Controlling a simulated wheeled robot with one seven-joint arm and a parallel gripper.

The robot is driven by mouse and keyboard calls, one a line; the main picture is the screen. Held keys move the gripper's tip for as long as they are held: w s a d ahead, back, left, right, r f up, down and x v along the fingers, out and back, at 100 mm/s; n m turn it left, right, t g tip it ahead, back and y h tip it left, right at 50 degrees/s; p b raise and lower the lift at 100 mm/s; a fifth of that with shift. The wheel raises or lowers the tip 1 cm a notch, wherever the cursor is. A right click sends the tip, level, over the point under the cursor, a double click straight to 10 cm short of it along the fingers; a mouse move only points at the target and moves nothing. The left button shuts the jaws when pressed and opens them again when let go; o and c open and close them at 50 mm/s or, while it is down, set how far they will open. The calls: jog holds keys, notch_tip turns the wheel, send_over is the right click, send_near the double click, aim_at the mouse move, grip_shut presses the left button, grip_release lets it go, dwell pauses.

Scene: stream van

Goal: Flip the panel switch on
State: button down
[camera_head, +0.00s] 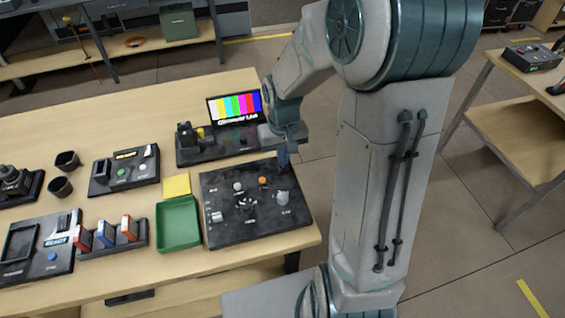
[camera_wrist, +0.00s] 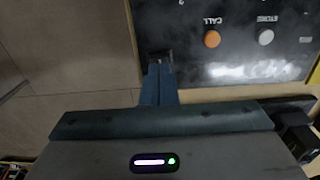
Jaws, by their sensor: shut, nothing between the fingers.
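A black control panel (camera_head: 225,190) lies on the wooden table in the head view, with several controls on it. My gripper (camera_head: 283,158) is shut and empty, pointing down over the panel's far right part. In the wrist view my gripper's closed blue fingers (camera_wrist: 159,82) end at a small dark switch-like block (camera_wrist: 160,57) at the panel's edge. Whether they touch it, and which way the block is set, I cannot tell. The panel (camera_wrist: 210,15) also shows an orange button (camera_wrist: 212,39) labelled CALL and a pale STORE button (camera_wrist: 265,37).
A green tray (camera_head: 178,245) and a yellow note (camera_head: 176,186) lie left of the panel. A colour-bar monitor (camera_head: 235,107) stands behind it, close to my arm. Several other devices fill the table's left side.

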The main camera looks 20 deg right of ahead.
jog(key=shift+f+b, duration=0.8)
jog(key=shift+f, duration=0.15)
dwell(0.5)
jog(key=shift+r, duration=0.15)
jog(key=shift+r+p, duration=2.7)
jog(key=shift+r, duration=0.7)
jog(key=s+r+t, duration=0.3)
jog(key=s+r, duration=1)
jog(key=s, duration=0.1)
jog(key=shift+s+t, duration=0.2)
jog(key=shift+t, duration=0.1)
